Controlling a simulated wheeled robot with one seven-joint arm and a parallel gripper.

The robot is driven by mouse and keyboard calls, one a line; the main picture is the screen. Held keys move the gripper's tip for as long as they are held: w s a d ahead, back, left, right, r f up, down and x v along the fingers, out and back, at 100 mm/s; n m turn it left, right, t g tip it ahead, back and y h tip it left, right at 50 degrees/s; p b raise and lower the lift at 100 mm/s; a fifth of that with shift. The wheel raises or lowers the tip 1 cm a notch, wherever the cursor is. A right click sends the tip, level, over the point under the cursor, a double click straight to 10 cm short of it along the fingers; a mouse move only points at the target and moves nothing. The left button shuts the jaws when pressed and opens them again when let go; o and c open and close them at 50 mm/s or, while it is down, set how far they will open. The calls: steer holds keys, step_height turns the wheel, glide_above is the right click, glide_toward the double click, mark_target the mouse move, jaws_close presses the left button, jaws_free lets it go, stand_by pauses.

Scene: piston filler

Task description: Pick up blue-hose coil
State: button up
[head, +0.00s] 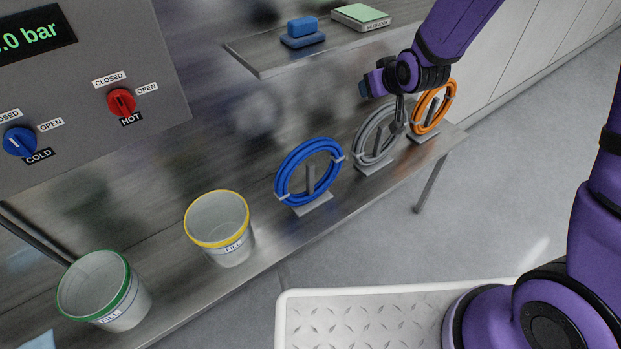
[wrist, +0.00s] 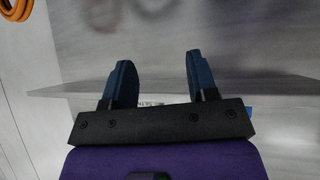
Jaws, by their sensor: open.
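The blue-hose coil (head: 309,171) stands upright on a small grey stand on the metal bench in the head view, left of the grey and orange coils. My gripper (head: 364,88) is up and to the right of it, above the grey coil and apart from the blue one. In the wrist view my gripper (wrist: 160,82) shows two dark blue fingers spread apart with nothing between them. The blue-hose coil does not show in the wrist view.
A grey coil (head: 361,134) and an orange coil (head: 418,108) stand on the same bench (head: 285,240). A yellow-rimmed bucket (head: 220,221) and a green-rimmed bucket (head: 127,306) are to the left. A shelf (head: 262,65) with blue and green items is behind.

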steer(key=a+f+n+t+y, duration=0.1)
steer(key=a+f, duration=0.2)
steer(key=f, duration=0.5)
steer(key=a+f+n+y, duration=0.1)
steer(key=a+f, duration=0.3)
steer(key=f, duration=0.4)
steer(key=n+y, duration=0.1)
steer(key=y, duration=0.2)
glide_toward(312, 179)
steer(key=shift+t, duration=0.4)
steer(key=x, duration=1.1)
steer(key=shift+f, duration=0.35)
steer(key=shift+c, duration=0.4)
steer(key=shift+a, duration=0.1)
jaws_close()
